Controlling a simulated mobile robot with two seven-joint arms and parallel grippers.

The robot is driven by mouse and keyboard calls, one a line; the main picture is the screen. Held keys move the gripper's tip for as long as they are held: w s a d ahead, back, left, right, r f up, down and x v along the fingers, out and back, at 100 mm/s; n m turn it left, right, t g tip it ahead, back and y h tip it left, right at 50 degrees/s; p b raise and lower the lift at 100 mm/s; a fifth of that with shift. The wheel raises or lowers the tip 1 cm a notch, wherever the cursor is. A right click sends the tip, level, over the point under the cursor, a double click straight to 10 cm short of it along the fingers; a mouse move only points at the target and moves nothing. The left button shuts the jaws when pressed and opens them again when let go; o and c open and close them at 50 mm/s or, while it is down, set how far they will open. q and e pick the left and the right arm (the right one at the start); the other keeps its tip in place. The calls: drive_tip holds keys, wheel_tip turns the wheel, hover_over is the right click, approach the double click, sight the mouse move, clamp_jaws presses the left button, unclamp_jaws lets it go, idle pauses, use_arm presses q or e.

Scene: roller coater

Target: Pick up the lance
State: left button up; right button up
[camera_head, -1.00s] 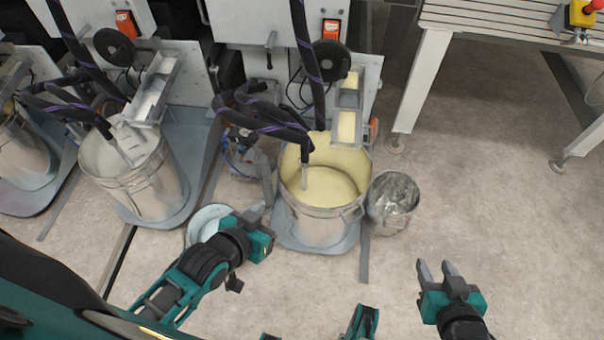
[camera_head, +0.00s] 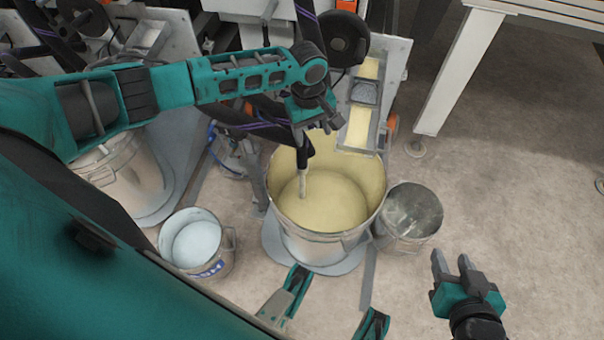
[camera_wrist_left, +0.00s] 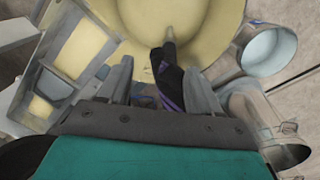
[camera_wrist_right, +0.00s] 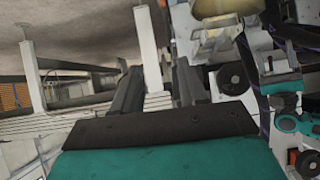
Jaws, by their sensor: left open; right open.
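The lance (camera_head: 304,166), a dark tube with a pale metal tip, hangs into a metal bucket (camera_head: 338,238) of yellow liquid. My left gripper (camera_head: 318,118) is above the bucket at the lance's upper part. In the left wrist view the lance (camera_wrist_left: 168,78) lies between the two spread fingers of my left gripper (camera_wrist_left: 160,85), with gaps on both sides. The lance's upper end is hidden behind the gripper. My right gripper (camera_head: 457,268) is open and empty, low at the right over the floor; its fingers also show in the right wrist view (camera_wrist_right: 157,90).
A small metal bucket (camera_head: 412,212) stands right of the yellow one. A small pail (camera_head: 200,262) with pale liquid stands to its left. A metal trough (camera_head: 363,115) and dark hoses are close to my left arm.

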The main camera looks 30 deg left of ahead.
sight(302, 152)
use_arm(q)
drive_tip(key=a, duration=0.1)
drive_tip(key=a+n, duration=0.1)
drive_tip(key=w, duration=0.1)
drive_tip(key=shift+a+r+y, duration=0.3)
drive_tip(key=shift+a, duration=0.1)
drive_tip(key=shift+a+f+n+g+b, duration=0.2)
drive_tip(key=shift+f+n+g+b, duration=0.1)
drive_tip(key=shift+n+b, duration=0.15)
wheel_tip(302, 152, down, 6)
drive_tip(key=b, duration=0.2)
drive_tip(key=shift+b, duration=0.35)
drive_tip(key=shift+f, duration=0.45)
wheel_tip(302, 152, down, 4)
drive_tip(key=b, duration=0.3)
drive_tip(key=shift+f, duration=0.5)
use_arm(e)
drive_tip(key=f, duration=0.1)
drive_tip(key=a+f, duration=0.1)
drive_tip(key=w+f, duration=0.1)
drive_tip(key=f, duration=0.1)
drive_tip(key=shift+w+a+f, duration=0.1)
drive_tip(key=shift+a, duration=0.2)
